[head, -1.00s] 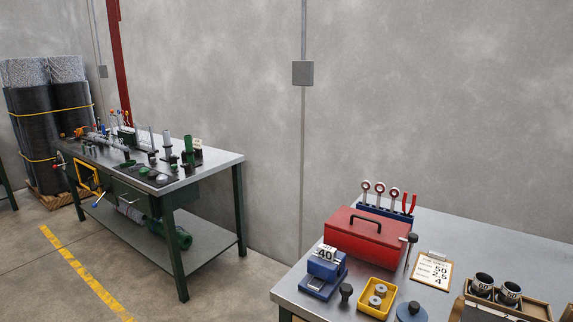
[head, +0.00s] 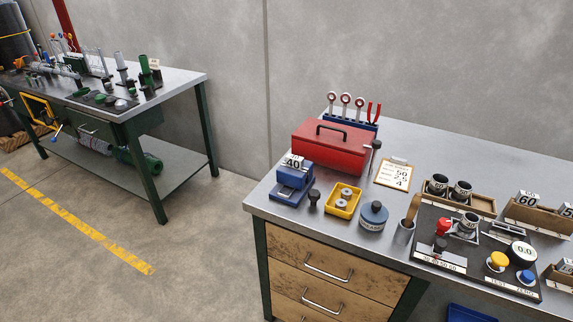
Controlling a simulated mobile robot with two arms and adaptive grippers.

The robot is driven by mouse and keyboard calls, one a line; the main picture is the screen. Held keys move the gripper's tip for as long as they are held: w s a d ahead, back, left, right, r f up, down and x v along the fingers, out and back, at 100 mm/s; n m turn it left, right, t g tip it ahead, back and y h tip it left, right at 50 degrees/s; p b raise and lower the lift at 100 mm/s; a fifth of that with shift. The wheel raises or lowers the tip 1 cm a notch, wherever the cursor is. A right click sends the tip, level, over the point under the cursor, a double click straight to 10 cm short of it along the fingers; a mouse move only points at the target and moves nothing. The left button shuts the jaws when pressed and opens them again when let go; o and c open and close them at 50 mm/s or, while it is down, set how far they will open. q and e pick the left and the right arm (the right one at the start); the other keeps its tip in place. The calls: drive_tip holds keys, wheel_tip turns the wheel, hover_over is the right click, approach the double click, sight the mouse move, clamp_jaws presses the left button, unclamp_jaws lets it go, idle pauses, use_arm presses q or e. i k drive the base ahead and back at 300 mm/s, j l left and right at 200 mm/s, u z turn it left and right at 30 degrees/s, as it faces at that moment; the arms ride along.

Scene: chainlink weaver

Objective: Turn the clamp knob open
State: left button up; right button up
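A black test panel (head: 430,262) lies on the near bench at the lower right of the head view. On it stand a red knob (head: 443,227), a dark knob (head: 440,244) in front of it, and a grey numbered cylinder (head: 468,224) beside the red knob. A yellow button (head: 497,261), a blue button (head: 526,277) and a round dial reading 0.0 (head: 522,251) are to the right. I cannot tell for sure which knob is the clamp knob, or how far it is turned. Neither of my grippers is in view.
The near bench (head: 250,205) also bears a red toolbox (head: 330,150), a blue block (head: 292,182), a yellow tray (head: 332,205), a clipboard (head: 393,174) and wooden trays (head: 540,216). A second bench (head: 190,85) stands at the left. Open floor (head: 80,260) lies between.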

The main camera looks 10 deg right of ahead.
sight(443, 224)
drive_tip(key=z, duration=1.4)
